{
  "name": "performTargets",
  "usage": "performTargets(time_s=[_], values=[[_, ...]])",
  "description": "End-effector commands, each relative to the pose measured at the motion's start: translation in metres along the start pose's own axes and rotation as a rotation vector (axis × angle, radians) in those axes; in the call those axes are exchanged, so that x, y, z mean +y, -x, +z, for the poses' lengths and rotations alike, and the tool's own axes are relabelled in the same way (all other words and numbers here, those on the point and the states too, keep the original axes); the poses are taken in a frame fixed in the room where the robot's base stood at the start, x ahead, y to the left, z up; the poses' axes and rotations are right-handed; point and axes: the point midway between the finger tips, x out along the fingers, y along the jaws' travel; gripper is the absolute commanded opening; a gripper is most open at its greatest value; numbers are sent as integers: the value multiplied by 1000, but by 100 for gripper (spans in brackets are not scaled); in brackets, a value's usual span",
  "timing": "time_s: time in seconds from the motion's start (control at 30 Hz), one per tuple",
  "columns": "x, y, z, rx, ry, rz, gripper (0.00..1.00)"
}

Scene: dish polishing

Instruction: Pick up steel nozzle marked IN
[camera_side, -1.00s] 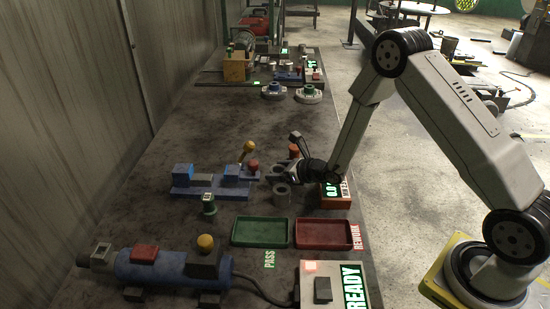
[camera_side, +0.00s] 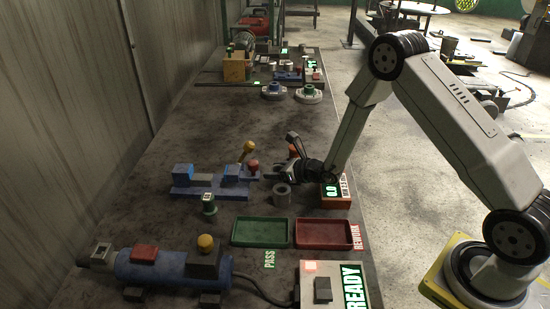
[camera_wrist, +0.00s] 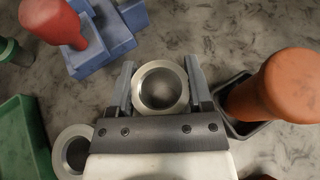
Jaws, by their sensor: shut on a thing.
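In the wrist view a round steel nozzle (camera_wrist: 160,87) with a bright rim sits between the two fingers of my gripper (camera_wrist: 160,92). The fingers are shut on its sides. No IN marking can be read on it. In the side view my gripper (camera_side: 278,171) is low over the bench, just behind a second steel ring (camera_side: 282,195). The held nozzle is hard to make out there. The second ring stands on the bench and also shows at lower left in the wrist view (camera_wrist: 73,151), close to my gripper.
An orange knob (camera_wrist: 272,86) stands close to the right finger. A blue fixture (camera_side: 212,181) with a red knob (camera_side: 252,165) lies to the left. A green tray (camera_side: 260,244) and a red tray (camera_side: 341,247) are in front.

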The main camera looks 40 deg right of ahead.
Motion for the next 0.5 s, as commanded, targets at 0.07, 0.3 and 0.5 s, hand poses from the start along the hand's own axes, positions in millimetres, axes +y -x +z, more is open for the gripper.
performTargets(time_s=[0.07, 0.3, 0.5], values=[[0, 0, 2, -4, 1, 0, 0], [0, 0, 2, -4, 1, 0, 0], [0, 2, 6, -5, 2, 0, 0]])
